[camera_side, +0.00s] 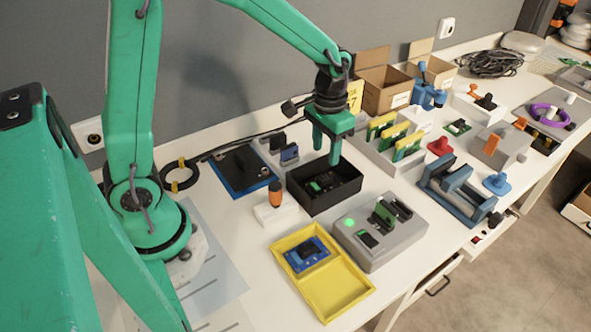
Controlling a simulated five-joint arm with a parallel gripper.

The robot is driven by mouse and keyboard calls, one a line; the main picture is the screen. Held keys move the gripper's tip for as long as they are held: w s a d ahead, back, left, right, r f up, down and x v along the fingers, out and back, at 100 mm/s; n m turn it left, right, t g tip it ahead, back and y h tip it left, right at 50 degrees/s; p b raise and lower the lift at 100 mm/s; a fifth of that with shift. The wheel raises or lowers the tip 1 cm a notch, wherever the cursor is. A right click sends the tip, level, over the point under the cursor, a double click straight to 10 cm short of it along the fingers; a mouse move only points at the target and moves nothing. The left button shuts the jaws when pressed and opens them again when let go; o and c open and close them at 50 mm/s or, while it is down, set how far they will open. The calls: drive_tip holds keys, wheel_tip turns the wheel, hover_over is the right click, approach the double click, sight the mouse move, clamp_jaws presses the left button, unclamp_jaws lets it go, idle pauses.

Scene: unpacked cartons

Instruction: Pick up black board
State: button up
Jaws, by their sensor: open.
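Another flat black piece (243,160) with a raised part lies on a blue mat (214,161) left of the box. My gripper (326,148) points down above the back part of the black box. Its two green fingers are apart, with nothing visible between them.
A yellow tray (338,288) with a blue board (308,254) and a grey fixture (378,247) with a green light stand in front. An orange-handled tool (275,193) stands in a white block (277,213). Upright green boards stand in a rack (372,145) at right.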

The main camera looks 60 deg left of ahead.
sight(324, 177)
drive_tip(key=shift+f, duration=0.1)
drive_tip(key=shift+f, duration=1.2)
drive_tip(key=shift+f, duration=0.1)
drive_tip(key=shift+f, duration=2.5)
clamp_jaws()
